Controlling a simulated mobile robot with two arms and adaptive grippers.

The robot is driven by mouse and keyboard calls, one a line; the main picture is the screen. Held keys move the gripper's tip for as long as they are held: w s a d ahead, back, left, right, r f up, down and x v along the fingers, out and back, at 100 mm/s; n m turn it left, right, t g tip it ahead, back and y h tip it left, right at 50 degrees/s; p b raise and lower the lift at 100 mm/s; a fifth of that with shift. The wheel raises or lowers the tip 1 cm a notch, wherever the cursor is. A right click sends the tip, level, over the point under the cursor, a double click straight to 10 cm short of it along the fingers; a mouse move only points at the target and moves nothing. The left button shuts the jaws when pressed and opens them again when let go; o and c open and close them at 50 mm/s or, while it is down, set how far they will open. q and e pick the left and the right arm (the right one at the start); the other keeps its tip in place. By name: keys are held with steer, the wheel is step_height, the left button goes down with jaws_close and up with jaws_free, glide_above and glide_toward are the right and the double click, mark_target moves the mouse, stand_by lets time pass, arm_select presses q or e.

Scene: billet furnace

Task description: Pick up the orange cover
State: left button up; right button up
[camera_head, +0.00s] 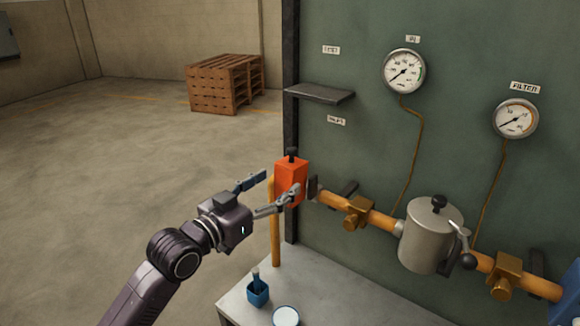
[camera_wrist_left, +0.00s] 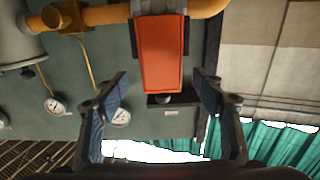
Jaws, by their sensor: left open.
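The orange cover (camera_head: 291,180) is a box-like block with a dark knob on top. It sits upright at the bend of the yellow-orange pipe, against the green panel. In the left wrist view the orange cover (camera_wrist_left: 162,54) appears upside down, ahead of the fingers and roughly centred between them. My left gripper (camera_head: 278,187) is open, with one finger behind the cover's left side and the other in front of its lower part. The left wrist view shows its fingers (camera_wrist_left: 163,92) spread wide and empty. I cannot tell whether either finger touches the cover. My right gripper is not seen.
A pipe (camera_head: 378,216) with valves runs right from the cover to a grey canister (camera_head: 427,236). Gauges hang on the green panel (camera_head: 370,140). A small shelf (camera_head: 320,93) juts out above.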

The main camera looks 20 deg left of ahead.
mark_target(283, 175)
arm_select(q)
steer(key=shift+w+d+r+p, duration=0.2)
steer(key=shift+w+r+p, duration=0.05)
steer(key=shift+w+p, duration=0.25)
steer(key=shift+w+d+r+p, duration=0.15)
steer(key=shift+w+r+p, duration=0.15)
steer(key=shift+w, duration=0.3)
steer(key=p+x, duration=0.1)
steer(key=x, duration=0.1)
steer(key=shift+w, duration=0.35)
steer(key=shift+w+d+f+p, duration=0.2)
steer(key=shift+w+d+p, duration=0.15)
steer(key=shift+w, duration=0.3)
steer(key=shift+a, duration=0.1)
steer(key=c, duration=1.4)
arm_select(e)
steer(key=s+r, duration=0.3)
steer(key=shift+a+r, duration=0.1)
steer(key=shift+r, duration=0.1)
arm_select(q)
steer(key=shift+r, duration=0.1)
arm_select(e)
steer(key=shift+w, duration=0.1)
